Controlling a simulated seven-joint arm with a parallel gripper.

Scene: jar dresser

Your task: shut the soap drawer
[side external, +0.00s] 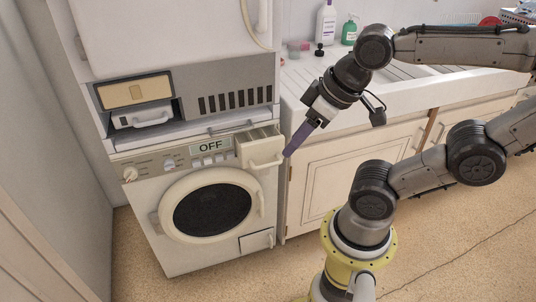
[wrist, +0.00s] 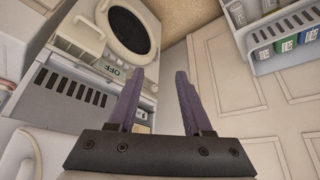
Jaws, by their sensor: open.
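The soap drawer (side external: 262,157) is at the upper right of the white washing machine (side external: 150,215). It stands pulled out from the front panel, with a pale handle on its front. In the wrist view the machine is upside down and the drawer (wrist: 80,35) shows at the upper left, beside the OFF display (wrist: 117,71). My gripper (side external: 290,150) is open, its purple fingers pointing down and left, just right of the drawer's front. Whether it touches the drawer cannot be told. In the wrist view nothing is between the fingers of my gripper (wrist: 157,76).
Above the washer is another white appliance (side external: 165,30) with a vented panel and a small handled tray (side external: 142,118). The sink cabinet (side external: 335,180) stands close on the right. Bottles (side external: 326,22) stand on the counter. The floor (side external: 190,285) in front is clear.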

